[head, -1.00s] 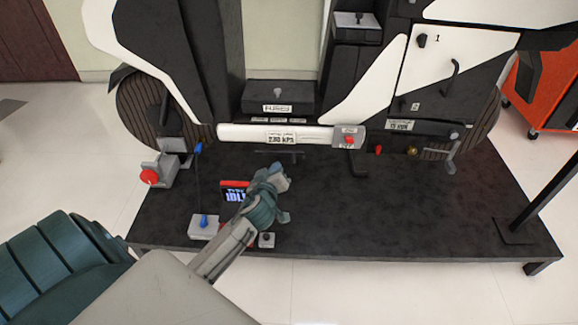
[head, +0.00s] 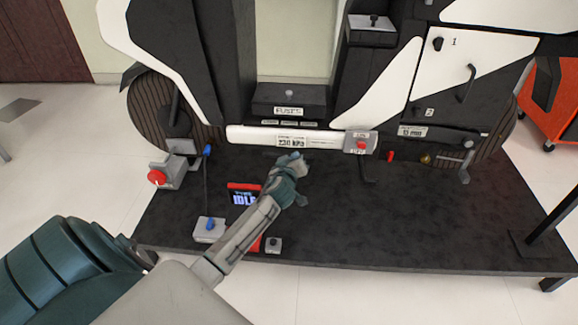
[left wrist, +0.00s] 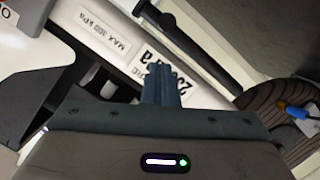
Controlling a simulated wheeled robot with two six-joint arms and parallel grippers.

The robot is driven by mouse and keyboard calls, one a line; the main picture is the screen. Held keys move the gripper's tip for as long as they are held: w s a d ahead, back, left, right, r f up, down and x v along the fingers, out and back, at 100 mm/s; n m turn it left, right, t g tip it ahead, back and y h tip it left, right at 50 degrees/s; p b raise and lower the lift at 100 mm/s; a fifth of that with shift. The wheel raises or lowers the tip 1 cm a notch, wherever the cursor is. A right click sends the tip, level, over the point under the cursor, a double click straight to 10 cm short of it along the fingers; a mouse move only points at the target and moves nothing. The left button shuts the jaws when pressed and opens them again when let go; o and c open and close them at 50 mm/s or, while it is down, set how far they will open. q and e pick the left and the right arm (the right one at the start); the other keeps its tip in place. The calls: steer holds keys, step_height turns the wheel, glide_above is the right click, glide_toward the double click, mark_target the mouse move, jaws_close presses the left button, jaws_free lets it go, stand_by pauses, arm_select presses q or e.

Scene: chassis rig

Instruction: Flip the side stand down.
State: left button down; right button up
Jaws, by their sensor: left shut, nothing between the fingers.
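My left gripper (head: 292,158) is shut and empty. It is just below the white lower tube (head: 245,134) of the chassis, near the tube's 230 kPa label (head: 291,141). In the left wrist view its closed fingers (left wrist: 163,84) overlap part of that label. A dark bar with a rounded end (left wrist: 190,42) runs beside the white tube there; it looks like the side stand, folded along the tube, but I cannot be sure. In the head view my gripper largely covers this spot. The fingers appear apart from the bar. My right gripper is not in view.
A red-framed IDLE display (head: 244,197) and a grey box with a blue lever (head: 209,229) are on the dark platform left of my forearm. A red knob (head: 361,146) is right of my gripper. The platform's right part (head: 430,225) is clear.

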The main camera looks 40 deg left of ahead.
arm_select(q)
steer(key=shift+w+d+f+b, duration=0.15)
steer(key=shift+d+f, duration=0.2)
steer(key=shift+f, duration=0.25)
steer(key=shift+w+d+f+b, duration=0.15)
steer(key=shift+d+f, duration=0.15)
steer(key=shift+f, duration=0.25)
steer(key=shift+f, duration=0.1)
